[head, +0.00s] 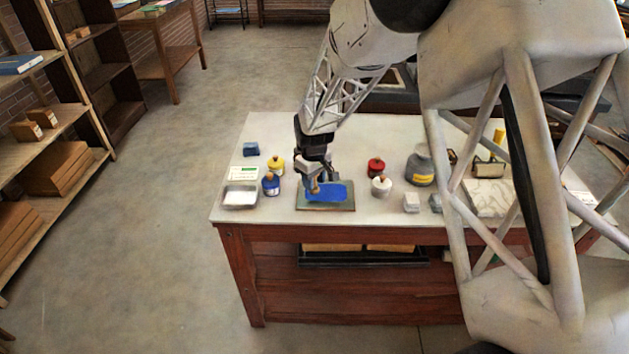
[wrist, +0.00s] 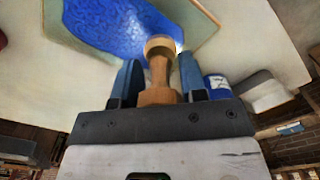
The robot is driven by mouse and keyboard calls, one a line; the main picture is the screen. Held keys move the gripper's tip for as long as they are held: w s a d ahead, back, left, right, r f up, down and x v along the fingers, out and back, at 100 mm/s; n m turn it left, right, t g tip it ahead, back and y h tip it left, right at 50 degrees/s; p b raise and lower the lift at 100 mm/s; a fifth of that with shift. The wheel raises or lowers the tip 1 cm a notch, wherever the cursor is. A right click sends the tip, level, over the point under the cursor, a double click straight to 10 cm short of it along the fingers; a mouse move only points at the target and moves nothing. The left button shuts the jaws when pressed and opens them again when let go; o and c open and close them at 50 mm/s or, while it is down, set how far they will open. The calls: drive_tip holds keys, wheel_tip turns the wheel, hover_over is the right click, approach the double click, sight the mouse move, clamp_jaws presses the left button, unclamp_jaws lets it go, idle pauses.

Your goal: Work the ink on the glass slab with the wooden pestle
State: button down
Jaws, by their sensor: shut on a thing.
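The glass slab (head: 345,206) lies near the front left of the white table. A patch of blue ink (head: 336,192) covers much of it, and the ink also shows in the wrist view (wrist: 115,28). My gripper (head: 313,183) is at the left part of the slab. It is shut on the wooden pestle (wrist: 160,70), whose round end points toward the slab. In the wrist view, the two fingers (wrist: 160,82) stand on either side of the pestle's stem. I cannot tell whether the pestle touches the ink.
A blue pot (head: 270,185), a yellow pot (head: 276,166) and a white tray (head: 240,196) stand left of the slab. Red (head: 376,167) and white (head: 381,187) pots, a grey jug (head: 420,168) and small stone blocks (head: 411,203) stand to its right.

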drive_tip(key=shift+r, duration=3.4)
